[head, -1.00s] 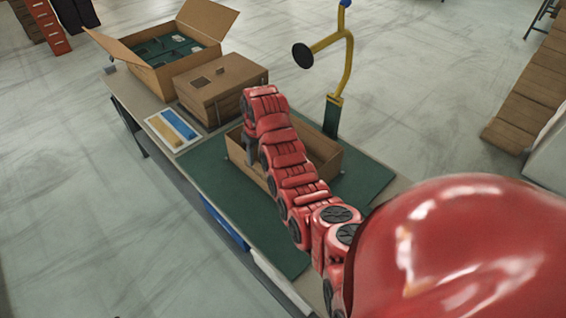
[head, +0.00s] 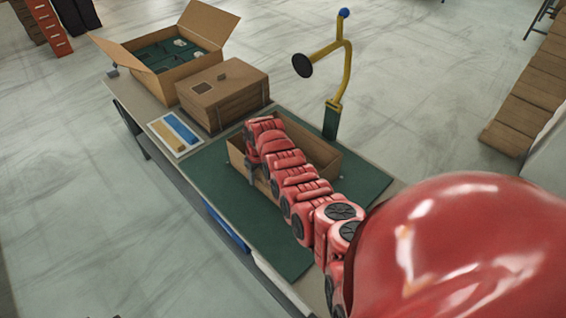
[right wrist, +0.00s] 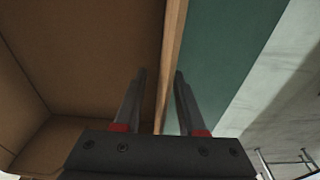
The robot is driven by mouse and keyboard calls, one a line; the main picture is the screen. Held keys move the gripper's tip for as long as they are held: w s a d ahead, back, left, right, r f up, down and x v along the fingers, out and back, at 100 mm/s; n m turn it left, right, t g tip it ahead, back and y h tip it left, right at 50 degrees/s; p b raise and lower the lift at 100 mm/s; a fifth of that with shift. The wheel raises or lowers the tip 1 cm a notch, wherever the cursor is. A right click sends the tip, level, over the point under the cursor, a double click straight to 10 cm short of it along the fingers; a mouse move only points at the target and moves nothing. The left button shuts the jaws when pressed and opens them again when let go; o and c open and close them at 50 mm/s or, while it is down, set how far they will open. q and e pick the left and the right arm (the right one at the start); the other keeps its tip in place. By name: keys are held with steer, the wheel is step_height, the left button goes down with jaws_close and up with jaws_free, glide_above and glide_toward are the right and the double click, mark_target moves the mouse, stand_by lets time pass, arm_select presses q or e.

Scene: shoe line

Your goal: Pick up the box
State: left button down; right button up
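An open, topless brown cardboard box (head: 312,145) stands on the green mat (head: 272,238) on the table, partly hidden by my right arm. My right gripper (head: 254,176) is at the box's near-left wall in the head view. In the right wrist view my right gripper (right wrist: 160,76) has its two fingers on either side of the box wall (right wrist: 172,60), one inside and one outside. The fingers stand apart, with a gap visible beside the wall. My left gripper is not in view.
A closed brown box (head: 228,98) and an open flapped box (head: 150,58) with green contents stand at the table's far end. A card with yellow and blue strips (head: 175,133) lies beside them. A yellow curved stand (head: 347,75) rises behind the box.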

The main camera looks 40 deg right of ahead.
jaws_close()
steer(key=shift+s, duration=0.1)
stand_by(1.2)
